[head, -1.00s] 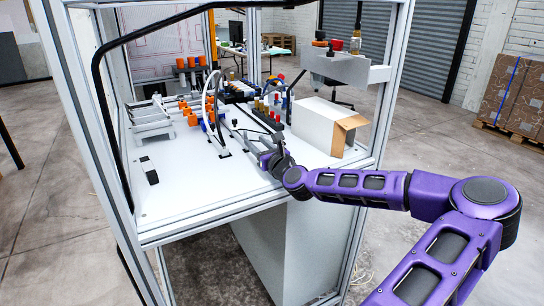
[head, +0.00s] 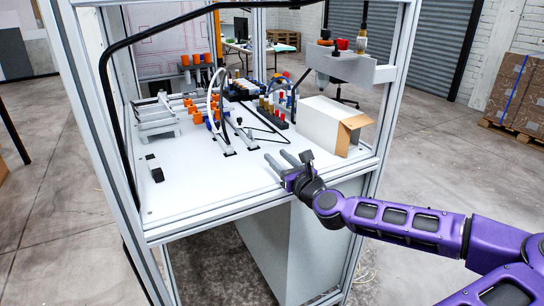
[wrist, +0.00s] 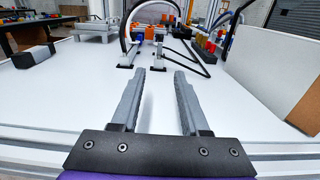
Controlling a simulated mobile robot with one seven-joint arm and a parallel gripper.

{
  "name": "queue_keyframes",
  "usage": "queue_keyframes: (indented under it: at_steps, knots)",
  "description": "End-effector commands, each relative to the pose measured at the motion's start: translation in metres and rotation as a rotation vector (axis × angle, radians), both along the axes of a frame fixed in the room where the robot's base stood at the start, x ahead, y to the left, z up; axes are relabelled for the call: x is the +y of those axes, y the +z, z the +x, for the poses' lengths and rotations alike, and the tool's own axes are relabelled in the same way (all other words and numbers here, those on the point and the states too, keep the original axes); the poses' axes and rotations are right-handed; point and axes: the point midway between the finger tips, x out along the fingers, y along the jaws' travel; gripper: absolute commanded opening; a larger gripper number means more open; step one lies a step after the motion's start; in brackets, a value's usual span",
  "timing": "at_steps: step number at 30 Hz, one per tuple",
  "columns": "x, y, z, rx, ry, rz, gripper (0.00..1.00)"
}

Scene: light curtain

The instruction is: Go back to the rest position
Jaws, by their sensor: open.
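My gripper (head: 279,161) is at the front edge of the white worktop (head: 205,186), in front of the light-curtain rig. In the wrist view my gripper (wrist: 158,75) shows two grey fingers well apart with nothing between them. The fingers point inward over the bare worktop. My purple arm reaches in from the lower right in the head view.
A white box with an open brown flap (head: 335,125) stands right of my gripper. White posts with cables (head: 223,128), orange parts (head: 192,108) and coloured buttons (head: 275,112) lie farther in. A black switch (head: 154,167) sits at left. Aluminium frame posts surround the worktop.

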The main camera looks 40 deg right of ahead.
Motion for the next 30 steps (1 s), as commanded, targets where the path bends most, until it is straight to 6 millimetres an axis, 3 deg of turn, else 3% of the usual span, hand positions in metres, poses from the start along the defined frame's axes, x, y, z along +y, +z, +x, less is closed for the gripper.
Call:
queue_keyframes:
  at_steps: [9, 14, 30]
  knots:
    - [0.0, 0.0, 0.001, 0.0, 0.0, 0.0, 0.45]
    - [-0.002, -0.001, 0.012, 0.001, 0.002, -0.002, 0.45]
    - [-0.024, -0.001, 0.103, 0.0, 0.001, -0.002, 0.45]
